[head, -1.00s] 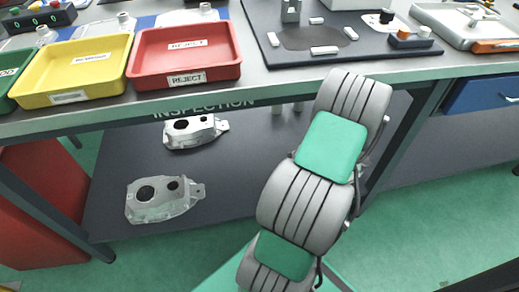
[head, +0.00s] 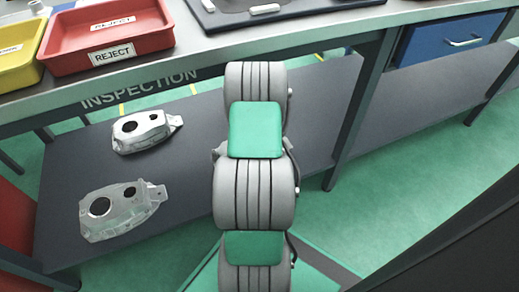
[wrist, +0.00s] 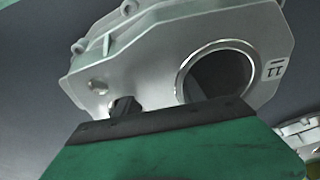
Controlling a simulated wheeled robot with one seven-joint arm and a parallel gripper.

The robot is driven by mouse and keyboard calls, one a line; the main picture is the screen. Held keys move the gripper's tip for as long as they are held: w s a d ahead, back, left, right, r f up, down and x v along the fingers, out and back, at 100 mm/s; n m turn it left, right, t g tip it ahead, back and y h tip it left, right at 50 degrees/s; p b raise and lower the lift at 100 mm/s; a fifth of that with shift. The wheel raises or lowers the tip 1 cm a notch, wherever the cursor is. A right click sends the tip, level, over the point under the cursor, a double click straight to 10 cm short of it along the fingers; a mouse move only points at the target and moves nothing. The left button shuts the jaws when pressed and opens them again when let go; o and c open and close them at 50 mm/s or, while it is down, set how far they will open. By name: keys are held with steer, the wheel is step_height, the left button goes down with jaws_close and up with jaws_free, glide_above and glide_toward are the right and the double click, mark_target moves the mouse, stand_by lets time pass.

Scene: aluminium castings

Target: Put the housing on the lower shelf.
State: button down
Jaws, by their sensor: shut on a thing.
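In the wrist view a silver-grey cast housing (wrist: 150,60) fills the upper middle, with a large round bore and a smaller hole. My gripper (wrist: 165,122), a green part with a dark edge, is shut on its near side; the fingertips are partly hidden. In the head view my arm hides my gripper and the held housing. The lower shelf (head: 200,165) is a dark grey board under the bench. Two similar housings lie on its left part, one farther back (head: 145,130) and one nearer the front (head: 122,208).
Part of another casting (wrist: 302,135) shows at the right edge of the wrist view. A bench leg (head: 355,115) stands right of my arm. A red REJECT tray (head: 105,35) and a yellow tray (head: 18,50) sit on the bench top. The shelf right of the two housings looks clear.

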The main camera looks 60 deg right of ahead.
steer(key=shift+d+f, duration=0.1)
steer(key=shift+f, duration=1.15)
steer(key=shift+f+b, duration=0.15)
steer(key=shift+b, duration=0.15)
steer(key=c, duration=0.7)
jaws_free()
steer(key=shift+s+f, duration=0.1)
steer(key=r+p, duration=0.1)
steer(key=r, duration=0.1)
steer(key=r+p, duration=0.1)
steer(key=r, duration=0.2)
steer(key=s+r+p, duration=0.1)
steer(key=r+p, duration=0.1)
steer(key=shift+a+r, duration=0.3)
steer(key=shift+r, duration=0.1)
